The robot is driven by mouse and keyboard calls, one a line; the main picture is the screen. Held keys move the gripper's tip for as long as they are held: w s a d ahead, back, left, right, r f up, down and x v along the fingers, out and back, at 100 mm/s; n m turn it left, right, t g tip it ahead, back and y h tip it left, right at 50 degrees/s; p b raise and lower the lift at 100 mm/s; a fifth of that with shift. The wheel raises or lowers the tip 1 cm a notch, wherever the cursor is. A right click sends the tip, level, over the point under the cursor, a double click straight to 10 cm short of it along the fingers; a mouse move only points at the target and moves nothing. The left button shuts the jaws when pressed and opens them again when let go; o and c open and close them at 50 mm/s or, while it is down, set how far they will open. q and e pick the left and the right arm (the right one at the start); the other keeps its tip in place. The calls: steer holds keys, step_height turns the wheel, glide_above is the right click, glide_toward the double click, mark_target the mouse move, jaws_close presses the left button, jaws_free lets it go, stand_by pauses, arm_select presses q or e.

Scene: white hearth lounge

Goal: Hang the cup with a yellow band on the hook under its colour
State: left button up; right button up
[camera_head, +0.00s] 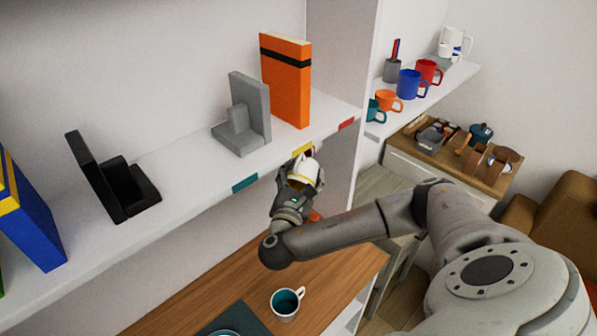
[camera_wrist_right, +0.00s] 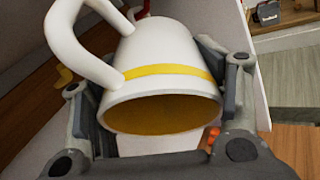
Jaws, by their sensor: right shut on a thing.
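The white cup with a yellow band (camera_head: 304,172) is in my right gripper (camera_head: 299,182), just below the shelf edge near the yellow label (camera_head: 303,149). In the right wrist view the gripper's fingers sit on both sides of the cup (camera_wrist_right: 165,55). Its mouth faces the camera and its handle (camera_wrist_right: 82,40) points up and left. A small yellow piece (camera_wrist_right: 63,77), possibly a hook, shows left of the cup, apart from the handle. In the head view the hook under the yellow label is hidden. My left gripper is out of view.
The shelf edge (camera_head: 190,208) also has a teal label (camera_head: 245,183) and a red label (camera_head: 346,125). An orange book (camera_head: 286,85) and grey bookend (camera_head: 247,115) stand above. A teal-lined cup (camera_head: 286,303) stands on the wooden surface below. A white upright panel is at right.

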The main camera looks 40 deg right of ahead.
steer(key=shift+s+r, duration=0.2)
steer(key=shift+s, duration=0.2)
steer(key=shift+w+f, duration=0.15)
steer(key=shift+w, duration=0.4)
steer(key=shift+w+a+b, duration=0.1)
steer(key=shift+w+b, duration=0.2)
steer(key=shift+w, duration=0.4)
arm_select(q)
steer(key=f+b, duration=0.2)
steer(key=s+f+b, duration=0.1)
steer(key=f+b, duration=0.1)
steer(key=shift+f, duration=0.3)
arm_select(e)
steer(key=w+f, duration=0.1)
steer(key=w, duration=0.8)
steer(key=shift+w+a+f, duration=0.2)
steer(key=shift+a+f, duration=0.1)
steer(key=shift+a, duration=0.05)
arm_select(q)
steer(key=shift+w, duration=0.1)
